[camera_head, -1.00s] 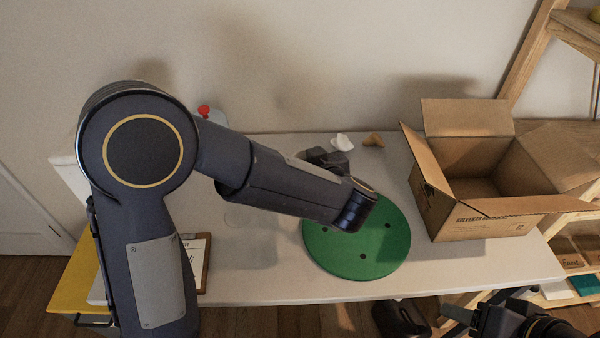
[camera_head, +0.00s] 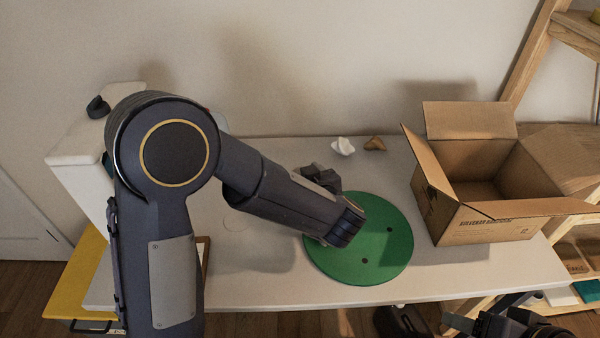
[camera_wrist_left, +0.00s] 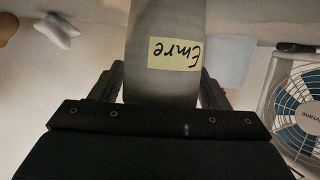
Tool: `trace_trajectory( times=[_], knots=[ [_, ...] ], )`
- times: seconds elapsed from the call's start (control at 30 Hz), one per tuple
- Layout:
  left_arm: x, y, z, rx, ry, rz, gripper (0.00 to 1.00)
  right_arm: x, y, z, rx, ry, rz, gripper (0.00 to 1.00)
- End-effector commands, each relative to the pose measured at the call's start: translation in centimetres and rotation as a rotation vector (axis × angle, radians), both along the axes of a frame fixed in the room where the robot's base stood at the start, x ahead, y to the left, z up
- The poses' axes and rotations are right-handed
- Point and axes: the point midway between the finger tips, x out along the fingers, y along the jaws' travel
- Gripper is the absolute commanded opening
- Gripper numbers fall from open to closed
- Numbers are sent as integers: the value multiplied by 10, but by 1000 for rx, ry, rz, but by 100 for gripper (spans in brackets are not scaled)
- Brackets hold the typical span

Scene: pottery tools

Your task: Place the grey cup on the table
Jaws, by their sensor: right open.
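The grey cup (camera_wrist_left: 165,45) shows in the left wrist view with a yellow label reading "Emre". It sits between the two fingers of my left gripper (camera_wrist_left: 160,85), which press against its sides. In the head view part of my left gripper (camera_head: 320,178) shows beyond the forearm, near the back edge of the green disc; the arm hides the cup there. I cannot tell whether the cup touches the table (camera_head: 270,285). My right gripper (camera_head: 462,322) is open and partly in view at the bottom right, in front of the table.
A green round disc (camera_head: 385,265) lies on the table. An open cardboard box (camera_head: 490,230) stands at the right. A small white piece (camera_head: 343,146) and a brown piece (camera_head: 375,144) lie at the back. The left wrist view also shows a fan (camera_wrist_left: 300,115) and a pale container (camera_wrist_left: 228,60).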

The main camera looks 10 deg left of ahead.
Motion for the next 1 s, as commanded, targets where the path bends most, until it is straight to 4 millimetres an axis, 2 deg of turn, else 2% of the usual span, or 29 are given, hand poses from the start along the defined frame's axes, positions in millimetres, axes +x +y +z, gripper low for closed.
trace_trajectory(
  times=[0.4,0.47,0.8,1.0],
  knots=[
    [0,0,6,-1,-2,1,78,0,0,2,0,0,0,55],
    [-5,-4,7,0,-1,-2,78,0,0,3,0,0,0,55],
    [-59,-41,32,0,-1,-6,78,0,0,12,0,0,0,55],
    [-84,-58,42,-1,-1,-4,78,0,0,15,0,0,0,55]
  ],
)
